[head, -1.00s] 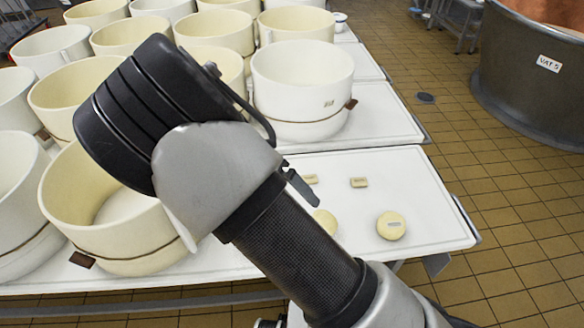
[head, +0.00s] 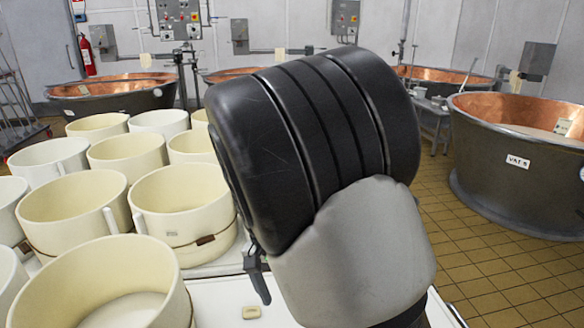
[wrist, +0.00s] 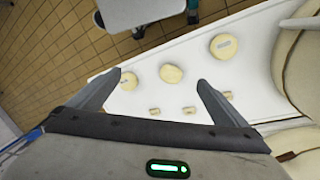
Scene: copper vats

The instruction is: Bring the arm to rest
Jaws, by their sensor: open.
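My gripper (wrist: 158,84) shows in the wrist view with its two fingers spread wide and nothing between them. It hangs above a white table (wrist: 255,55) that carries pale round cheeses and small pale blocks. One cheese (wrist: 171,74) appears between the fingertips in the picture, apart from them. In the head view my raised arm fills the middle, and a dark finger of my gripper (head: 256,277) shows at its lower left; the rest of the gripper is hidden behind the arm.
Cream tubs (head: 180,205) crowd the table on the left. A copper-lined vat (head: 515,165) marked VAT 5 stands on the right, with more vats (head: 112,95) behind. The tiled floor (head: 480,265) between table and right vat is clear.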

